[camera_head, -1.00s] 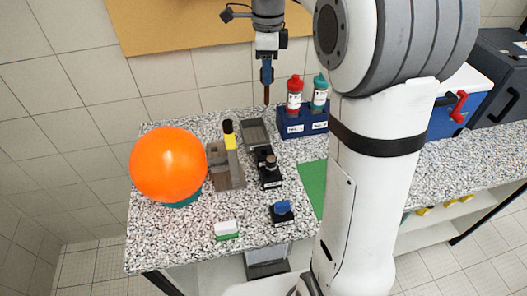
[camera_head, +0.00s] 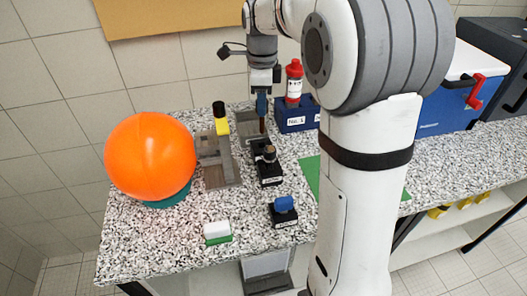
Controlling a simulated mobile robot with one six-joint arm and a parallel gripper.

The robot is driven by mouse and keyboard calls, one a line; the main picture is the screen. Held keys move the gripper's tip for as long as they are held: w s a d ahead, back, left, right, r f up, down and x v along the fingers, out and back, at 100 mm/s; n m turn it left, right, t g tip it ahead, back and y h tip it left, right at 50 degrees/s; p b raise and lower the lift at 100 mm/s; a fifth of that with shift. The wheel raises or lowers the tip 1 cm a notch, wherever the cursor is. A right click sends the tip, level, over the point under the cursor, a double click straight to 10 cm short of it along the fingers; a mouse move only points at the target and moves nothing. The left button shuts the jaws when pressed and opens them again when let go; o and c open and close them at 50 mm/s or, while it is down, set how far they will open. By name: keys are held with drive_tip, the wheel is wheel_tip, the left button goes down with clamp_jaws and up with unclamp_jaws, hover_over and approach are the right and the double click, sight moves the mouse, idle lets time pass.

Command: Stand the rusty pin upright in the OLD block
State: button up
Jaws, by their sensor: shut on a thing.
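My gripper (camera_head: 262,103) is shut on the rusty pin (camera_head: 262,126), a thin brown rod that hangs upright below the jaws. The pin's lower part shows in front of the grey tray, just above the rear small black block (camera_head: 258,148). I cannot tell whether its tip touches anything. A second black block (camera_head: 270,180), with a white label and a brownish knob on top, stands just in front. A third black block (camera_head: 284,220) carries a blue piece. The labels are too small to read, so I cannot tell which block is OLD.
A grey tray (camera_head: 247,120) lies behind the blocks. A grey-brown fixture (camera_head: 222,175) and an orange ball (camera_head: 150,157) stand left. A blue rack (camera_head: 295,117) with a red-capped bottle (camera_head: 293,80) is right. A white-and-green eraser (camera_head: 217,232) lies in front.

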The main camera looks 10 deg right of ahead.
sight(262, 132)
wheel_tip(262, 132, down, 9)
drive_tip(key=shift+r, duration=0.1)
idle(0.3)
drive_tip(key=shift+f, duration=0.2)
drive_tip(key=o, duration=1)
drive_tip(key=shift+r, duration=0.1)
